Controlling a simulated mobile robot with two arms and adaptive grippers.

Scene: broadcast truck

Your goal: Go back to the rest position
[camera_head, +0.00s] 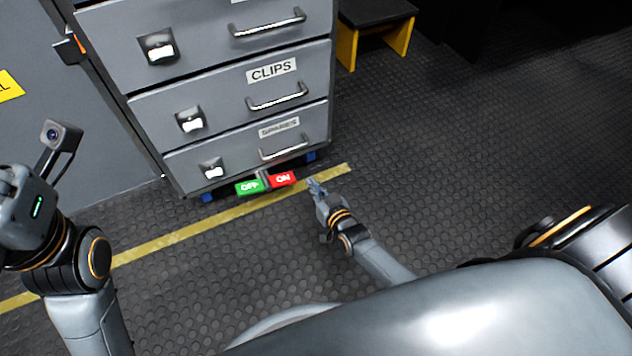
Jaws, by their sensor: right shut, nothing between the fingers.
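My right gripper (315,186) is low over the floor in the middle of the view, shut and empty. It is just right of the red ON pedal (283,179) at the foot of the drawer cabinet (150,108), apart from it as far as I can see. The green OFF pedal (249,187) is beside the red one. The left fingers are out of the picture.
The cabinet's closed drawers carry CLIPS and SPARES labels. A yellow-legged step stool (376,30) stands behind it on the right. A yellow line (180,236) crosses the dark studded floor (470,140), which is clear at right.

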